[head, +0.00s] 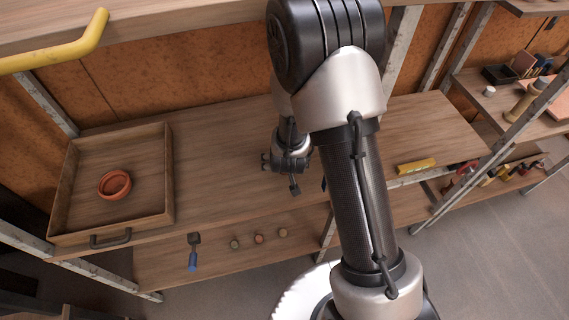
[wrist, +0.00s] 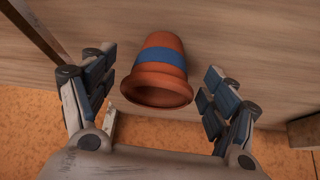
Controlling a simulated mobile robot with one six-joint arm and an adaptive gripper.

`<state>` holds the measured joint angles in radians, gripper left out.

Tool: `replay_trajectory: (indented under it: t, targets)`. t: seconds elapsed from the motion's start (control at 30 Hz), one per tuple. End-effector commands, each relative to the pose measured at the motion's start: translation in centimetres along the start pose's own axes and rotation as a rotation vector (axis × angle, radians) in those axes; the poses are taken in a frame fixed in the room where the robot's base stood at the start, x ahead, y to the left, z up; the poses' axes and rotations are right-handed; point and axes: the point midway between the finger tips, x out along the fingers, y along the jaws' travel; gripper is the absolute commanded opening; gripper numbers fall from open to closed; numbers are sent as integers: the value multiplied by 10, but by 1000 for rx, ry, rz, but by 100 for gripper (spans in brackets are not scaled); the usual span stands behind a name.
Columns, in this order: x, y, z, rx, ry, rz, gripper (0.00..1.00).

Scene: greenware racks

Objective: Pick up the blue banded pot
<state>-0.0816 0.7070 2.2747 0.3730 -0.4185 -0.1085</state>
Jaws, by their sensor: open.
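The blue banded pot (wrist: 160,72) is a terracotta pot with a blue band around it. In the wrist view it is on the wooden shelf board (wrist: 230,40), its wide mouth toward my gripper (wrist: 158,95). My gripper is open, with one finger on each side of the pot and a gap on both sides. In the head view my gripper (head: 290,175) is over the middle of the shelf, and my arm hides the pot there.
A wooden tray (head: 170,185) with a dark handle holds a terracotta dish (head: 114,184) at left. A yellow bar (head: 60,52) crosses the upper left. A blue-handled tool (head: 193,255) and small round items (head: 259,239) are on the lower shelf. A yellow object (head: 416,166) lies at right.

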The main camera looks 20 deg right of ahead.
Motion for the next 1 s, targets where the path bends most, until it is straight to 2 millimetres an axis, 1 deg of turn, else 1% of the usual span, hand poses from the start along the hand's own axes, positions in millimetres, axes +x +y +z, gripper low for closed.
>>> replay_trajectory:
  t: [0.03, 0.13, 0.4, 0.47, 1.0]
  targets:
    - [10, 0, 1, 1, 0, 1, 79]
    - [19, 0, 0, 1, 1, 0, 79]
    - [21, 0, -1, 1, 1, 0, 79]
    - [21, 0, -1, 1, 1, 0, 76]
    - [21, 0, 0, 1, 0, 0, 40]
